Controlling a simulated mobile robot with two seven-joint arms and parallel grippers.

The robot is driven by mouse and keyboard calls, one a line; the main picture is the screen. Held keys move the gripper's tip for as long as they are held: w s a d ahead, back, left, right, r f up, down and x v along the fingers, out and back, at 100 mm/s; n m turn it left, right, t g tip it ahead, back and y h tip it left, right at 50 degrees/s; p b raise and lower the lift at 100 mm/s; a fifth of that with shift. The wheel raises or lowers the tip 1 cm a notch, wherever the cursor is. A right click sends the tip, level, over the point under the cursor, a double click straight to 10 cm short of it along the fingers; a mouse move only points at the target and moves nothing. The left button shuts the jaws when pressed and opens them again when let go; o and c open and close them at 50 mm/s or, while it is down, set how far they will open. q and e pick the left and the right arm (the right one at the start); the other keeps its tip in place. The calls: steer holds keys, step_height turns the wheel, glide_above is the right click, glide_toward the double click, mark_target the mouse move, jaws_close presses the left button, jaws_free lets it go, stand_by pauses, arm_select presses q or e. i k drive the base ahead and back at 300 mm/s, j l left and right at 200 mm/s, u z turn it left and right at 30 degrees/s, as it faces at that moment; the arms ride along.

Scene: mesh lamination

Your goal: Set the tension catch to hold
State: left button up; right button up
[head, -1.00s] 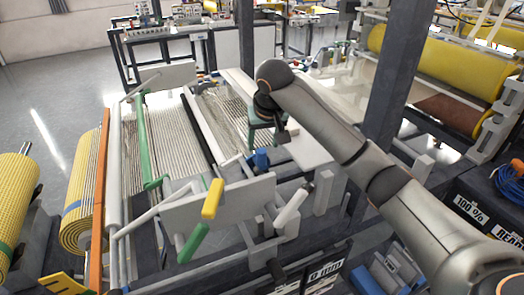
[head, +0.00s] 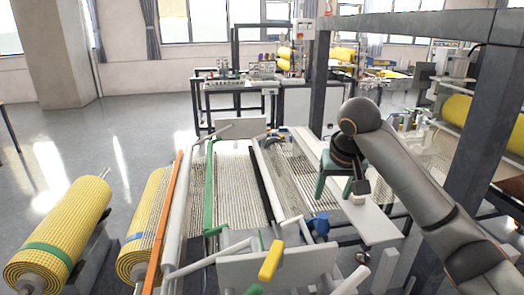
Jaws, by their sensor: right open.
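My right gripper (head: 359,190) hangs from my arm on the right, over the white side board of the laminating frame. It is open, and I see nothing between its fingers; its tips are small and partly dark. A blue knob (head: 320,223) is on the frame, left of and below the gripper and apart from it. A yellow handle (head: 270,260) stands at the front on a grey plate (head: 305,268). I cannot tell which of these parts is the tension catch. My left gripper is out of view.
Pale mesh (head: 240,185) runs over the frame between a green bar (head: 209,185) and a black bar (head: 262,185). A dark post (head: 470,150) rises at the right. Open floor lies at the far left.

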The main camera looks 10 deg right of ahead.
mark_target(274, 260)
steer(key=k, duration=1)
